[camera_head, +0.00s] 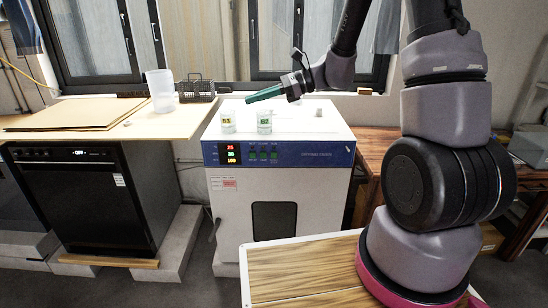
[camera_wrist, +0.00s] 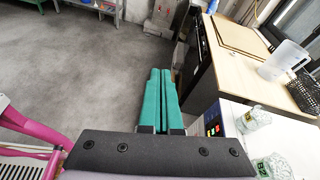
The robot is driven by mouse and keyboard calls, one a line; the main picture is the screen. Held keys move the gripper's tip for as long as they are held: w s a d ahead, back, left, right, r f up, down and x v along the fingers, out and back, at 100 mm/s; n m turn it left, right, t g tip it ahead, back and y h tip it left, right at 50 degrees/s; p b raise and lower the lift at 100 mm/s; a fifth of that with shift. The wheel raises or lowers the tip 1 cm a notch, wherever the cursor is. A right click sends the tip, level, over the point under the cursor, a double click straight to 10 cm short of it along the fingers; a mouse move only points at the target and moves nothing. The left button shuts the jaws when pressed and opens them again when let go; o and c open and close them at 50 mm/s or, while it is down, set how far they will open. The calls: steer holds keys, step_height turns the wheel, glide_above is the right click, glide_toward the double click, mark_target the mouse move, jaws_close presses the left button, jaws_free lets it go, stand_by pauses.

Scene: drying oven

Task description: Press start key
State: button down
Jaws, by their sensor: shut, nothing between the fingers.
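The white drying oven (camera_head: 230,188) stands in the middle of the head view, with a blue control panel (camera_head: 305,154) along its upper front. The panel has lit red, green and yellow displays (camera_head: 231,154) and small green keys (camera_head: 263,152) to their right; I cannot read which is the start key. My gripper (camera_head: 249,99), with green fingers, is above the oven top, pointing left, apart from the panel. In the wrist view its fingers (camera_wrist: 158,78) are together and empty, and the lit panel displays (camera_wrist: 213,125) show to their right.
Two glass jars with labels, one (camera_head: 228,121) and another (camera_head: 264,121), stand on the oven top near its front edge. A clear pitcher (camera_head: 160,91) and a dark wire basket (camera_head: 197,90) are on the left counter, above a black appliance (camera_head: 85,195). Floor in front is clear.

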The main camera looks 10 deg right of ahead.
mark_target(274, 155)
steer(key=w+d+f+m+t, duration=0.1)
steer(key=w+f+m+t, duration=0.3)
steer(key=w+f+m, duration=0.3)
steer(key=w+d+f+m+t, duration=0.1)
steer(key=w+f+m+t, duration=0.25)
steer(key=f, duration=0.55)
steer(key=w+d+f+m+t+h, duration=0.1)
steer(key=d+f+m+t+h, duration=0.1)
steer(key=f, duration=0.6)
steer(key=w+d+f+m+t+h, duration=0.1)
steer(key=d+f+m+t+h, duration=0.1)
steer(key=d+f+m, duration=0.2)
step_height(274, 155, down, 5)
steer(key=shift+w+r+m+h, duration=0.2)
steer(key=shift+m+h, duration=0.2)
steer(key=shift+m, duration=0.85)
steer(key=shift+w+d+t, duration=0.1)
steer(key=shift+t, duration=0.15)
steer(key=shift+w+d, duration=0.25)
steer(key=shift+w, duration=1.15)
steer(key=shift+w+d, duration=0.2)
steer(key=shift+w, duration=1.25)
steer(key=shift+w+d, duration=0.25)
steer(key=shift+w, duration=1.15)
steer(key=shift+w+d, duration=0.1)
steer(key=shift+w, duration=0.35)
